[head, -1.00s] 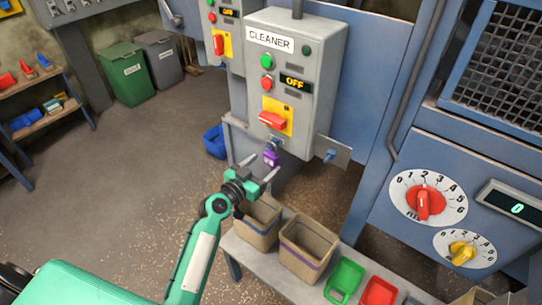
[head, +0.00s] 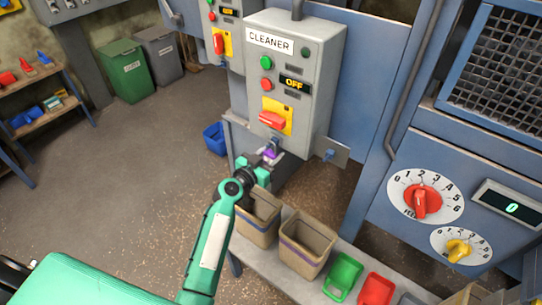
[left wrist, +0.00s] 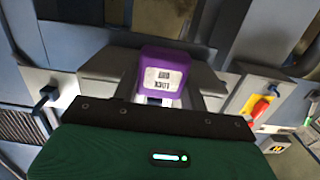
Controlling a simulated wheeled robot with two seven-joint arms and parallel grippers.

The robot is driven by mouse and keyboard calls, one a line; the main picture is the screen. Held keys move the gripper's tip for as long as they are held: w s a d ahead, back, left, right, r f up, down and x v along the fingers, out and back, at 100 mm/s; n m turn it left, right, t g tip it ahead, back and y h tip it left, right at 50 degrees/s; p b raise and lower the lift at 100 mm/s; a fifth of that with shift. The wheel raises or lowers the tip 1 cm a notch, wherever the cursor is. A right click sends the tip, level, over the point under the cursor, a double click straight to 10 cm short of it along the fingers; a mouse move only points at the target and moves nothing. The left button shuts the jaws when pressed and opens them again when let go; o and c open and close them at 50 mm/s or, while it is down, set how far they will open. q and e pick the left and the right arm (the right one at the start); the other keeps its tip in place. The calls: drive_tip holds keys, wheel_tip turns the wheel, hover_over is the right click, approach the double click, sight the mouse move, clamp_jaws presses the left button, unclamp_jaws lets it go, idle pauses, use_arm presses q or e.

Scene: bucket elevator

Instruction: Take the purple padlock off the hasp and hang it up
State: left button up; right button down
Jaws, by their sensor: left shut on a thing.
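The purple padlock (head: 269,153) hangs at the hasp (head: 274,142) under the grey CLEANER box (head: 287,90). In the left wrist view the padlock (left wrist: 165,68) shows a white label and sits between my gripper's fingers. My left gripper (head: 266,157) is shut on the padlock's body. The padlock's shackle is too small or hidden to tell whether it is still through the hasp. A small blue hook or peg (head: 330,155) sticks out from a grey plate to the right of the box. My right gripper is not in view.
A blue bucket (head: 215,138) stands on the floor behind. Blue machine panels with dials (head: 422,198) stand at the right.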

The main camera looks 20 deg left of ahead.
use_arm(q)
drive_tip(key=shift+r, duration=0.1)
